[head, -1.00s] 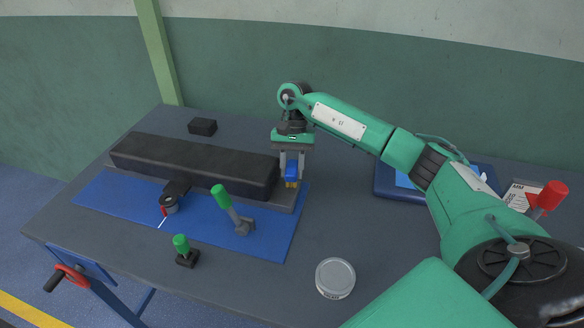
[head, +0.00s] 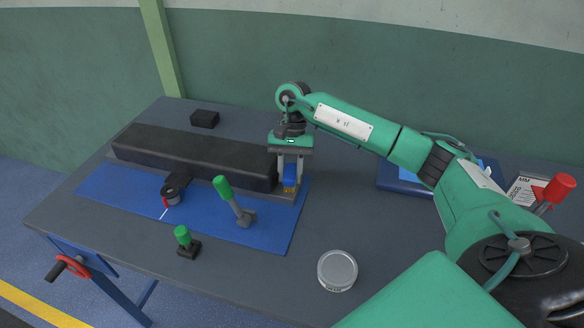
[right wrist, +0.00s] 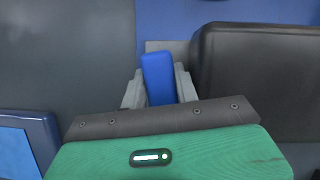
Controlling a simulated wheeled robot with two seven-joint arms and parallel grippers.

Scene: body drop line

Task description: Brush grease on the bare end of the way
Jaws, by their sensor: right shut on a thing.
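My right gripper (head: 289,176) is shut on the blue handle of a brush (head: 290,178), also seen in the right wrist view (right wrist: 158,78). The brush points down, its yellowish bristles at the grey end of the way (head: 286,197), just right of the long black cover (head: 195,155). I cannot tell whether the bristles touch the way. In the right wrist view the black cover (right wrist: 258,80) stands to the right of the brush. A round tin (head: 337,270) with a grey lid stands at the front of the table. My left gripper is not in view.
A blue mat (head: 270,230) lies before the way, with a green-handled lever (head: 232,200) and a dial-like gauge (head: 171,191) on it. A small green-knobbed piece (head: 186,240) stands in front. A black block (head: 204,119) lies behind. A blue tray (head: 400,177) is at right.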

